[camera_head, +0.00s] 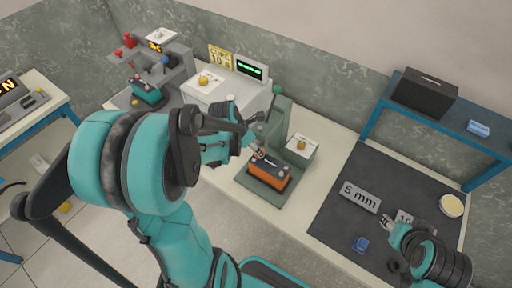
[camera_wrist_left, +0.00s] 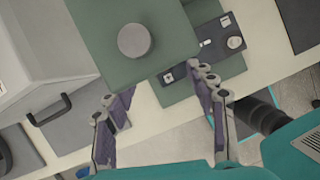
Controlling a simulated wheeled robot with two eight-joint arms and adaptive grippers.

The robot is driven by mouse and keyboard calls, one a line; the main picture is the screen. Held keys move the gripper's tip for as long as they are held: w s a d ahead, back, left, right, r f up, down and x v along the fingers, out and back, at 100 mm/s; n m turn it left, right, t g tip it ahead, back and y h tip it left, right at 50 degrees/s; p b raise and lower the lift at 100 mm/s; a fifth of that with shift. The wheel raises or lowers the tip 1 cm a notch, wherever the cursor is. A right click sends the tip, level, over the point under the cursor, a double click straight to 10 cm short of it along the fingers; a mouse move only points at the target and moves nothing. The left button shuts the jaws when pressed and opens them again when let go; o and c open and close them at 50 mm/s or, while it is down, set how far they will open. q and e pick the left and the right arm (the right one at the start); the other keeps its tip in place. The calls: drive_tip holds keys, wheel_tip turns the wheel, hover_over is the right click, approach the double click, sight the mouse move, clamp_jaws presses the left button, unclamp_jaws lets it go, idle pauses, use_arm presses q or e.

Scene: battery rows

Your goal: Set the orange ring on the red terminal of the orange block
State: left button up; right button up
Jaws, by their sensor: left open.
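The orange block (camera_head: 266,176) with a dark top sits on a green base in the middle of the head view. Its dark top also shows in the left wrist view (camera_wrist_left: 222,42), with small pale fittings and a small dark reddish spot near its left end, partly behind a finger. My left gripper (camera_head: 258,152) is just above the block's far left end. In the wrist view it (camera_wrist_left: 162,84) is open, with nothing between its fingers. My right gripper (camera_head: 388,221) is over the dark mat; its jaws are too small to judge. I cannot make out the orange ring.
The dark mat (camera_head: 335,225) holds a "5 mm" plate (camera_head: 360,197), a blue piece (camera_head: 360,243) and a yellow-filled dish (camera_head: 451,205).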

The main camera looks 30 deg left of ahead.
use_arm(q)
drive_tip(key=d+p+v, duration=0.1)
drive_tip(key=p+v, duration=0.1)
drive_tip(key=v, duration=0.5)
drive_tip(key=shift+a+r, duration=0.25)
drive_tip(key=shift+a, duration=0.3)
drive_tip(key=shift+s, duration=0.1)
